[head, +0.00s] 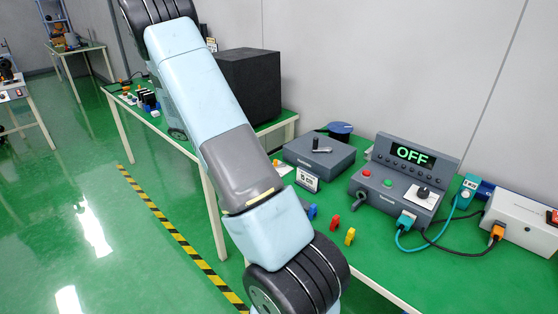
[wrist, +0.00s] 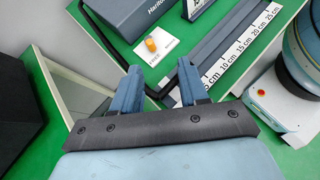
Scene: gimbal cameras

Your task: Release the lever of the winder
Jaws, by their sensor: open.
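A low dark grey box with a crank-like lever (head: 321,147) on top, likely the winder (head: 312,163), stands on the green table in the head view. The lever has a dark upright knob and a pale arm. My gripper (wrist: 157,78) shows in the wrist view with two blue fingers apart and nothing between them. In the head view my gripper is out of sight and my arm crosses the middle. The wrist view shows part of a dark labelled box (wrist: 150,10) at the top; I cannot tell whether it is the winder. No lever is visible there.
A grey control unit (head: 408,170) reading OFF stands to the right, with cables and a white box (head: 523,222). A black block (head: 250,85) stands behind my arm. The wrist view shows an orange cylinder (wrist: 151,45) on a white card and a centimetre scale (wrist: 240,47).

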